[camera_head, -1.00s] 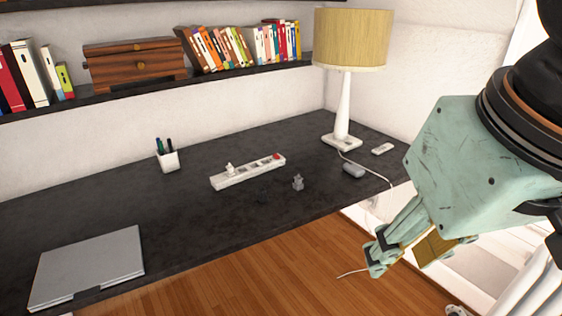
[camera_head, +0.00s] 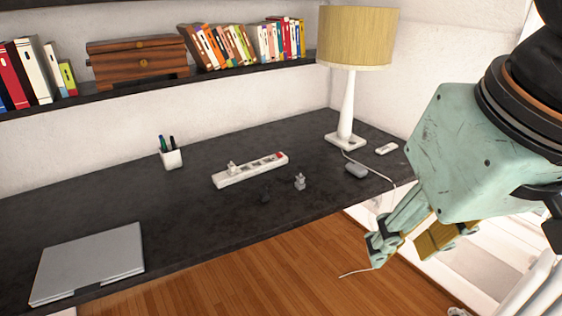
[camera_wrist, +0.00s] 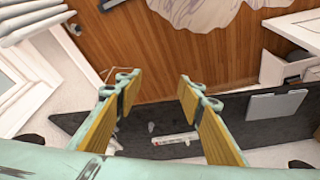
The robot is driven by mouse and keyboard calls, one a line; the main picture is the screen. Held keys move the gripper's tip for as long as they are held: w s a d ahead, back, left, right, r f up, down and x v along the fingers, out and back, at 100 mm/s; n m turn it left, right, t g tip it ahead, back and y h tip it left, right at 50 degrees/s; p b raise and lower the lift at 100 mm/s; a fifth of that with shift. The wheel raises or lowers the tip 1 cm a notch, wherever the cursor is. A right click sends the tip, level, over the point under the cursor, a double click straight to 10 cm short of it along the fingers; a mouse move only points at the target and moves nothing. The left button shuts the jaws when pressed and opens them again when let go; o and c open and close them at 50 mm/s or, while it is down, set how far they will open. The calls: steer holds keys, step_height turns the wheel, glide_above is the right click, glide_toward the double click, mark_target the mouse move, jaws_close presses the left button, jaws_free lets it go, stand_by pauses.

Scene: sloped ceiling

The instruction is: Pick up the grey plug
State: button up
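The grey plug (camera_head: 299,182) is small and stands on the dark desk, just in front of the right end of the white power strip (camera_head: 250,170). My gripper (camera_head: 404,250) is at the right in the head view, beyond the desk's front edge and apart from the plug. In the wrist view my gripper (camera_wrist: 157,82) is open, with nothing between its yellow-padded fingers. A small light shape on the desk there may be the plug, but it is too small to be sure. The power strip also shows in the wrist view (camera_wrist: 174,139).
A lamp (camera_head: 346,110) stands at the back right. A grey mouse-like thing (camera_head: 356,170) and a small white device (camera_head: 387,148) lie near it. A pen cup (camera_head: 171,158) stands behind the strip, and a laptop (camera_head: 88,262) lies front left. A faint dark patch (camera_head: 265,194) shows beside the plug.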

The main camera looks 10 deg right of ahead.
steer(key=w+r+m+p, duration=0.25)
steer(key=w+r, duration=0.25)
steer(key=w, duration=0.4)
steer(key=m+g+p, duration=0.4)
steer(key=m+p, duration=0.6)
steer(key=p, duration=0.7)
glide_above(300, 180)
steer(key=w, duration=0.2)
step_height(300, 180, down, 27)
steer(key=shift+d+f, duration=0.35)
steer(key=shift+f, duration=0.25)
steer(key=shift+f, duration=0.1)
steer(key=shift+f, duration=4.2)
